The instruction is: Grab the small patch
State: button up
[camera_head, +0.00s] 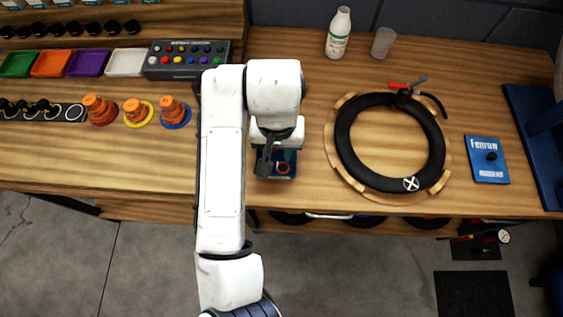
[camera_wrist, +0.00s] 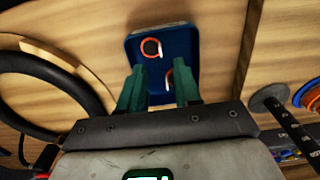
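A small blue tray (camera_wrist: 175,40) lies on the wooden bench under my gripper; it also shows in the head view (camera_head: 288,177), mostly covered by my arm. In the wrist view it holds an orange-rimmed round patch (camera_wrist: 151,48) near its far part and a second orange-rimmed patch (camera_wrist: 169,77) closer to my fingers, partly hidden by the right one. I cannot tell which patch is smaller. My gripper (camera_wrist: 159,78) is open, its two green fingers apart and empty over the tray. In the head view my gripper (camera_head: 265,167) is above the tray.
A black tire (camera_head: 345,150) on a wooden ring lies to the right, with a blue Fenrow box (camera_head: 487,172) beyond it. Orange stacked cones (camera_head: 172,110) stand at left. A white bottle (camera_head: 338,35) and a clear cup (camera_head: 382,43) stand at the back.

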aim_at(277, 162)
jog(key=shift+f+p, duration=0.55)
jog(key=shift+f, duration=2.05)
jog(key=shift+a, duration=0.1)
grip_shut()
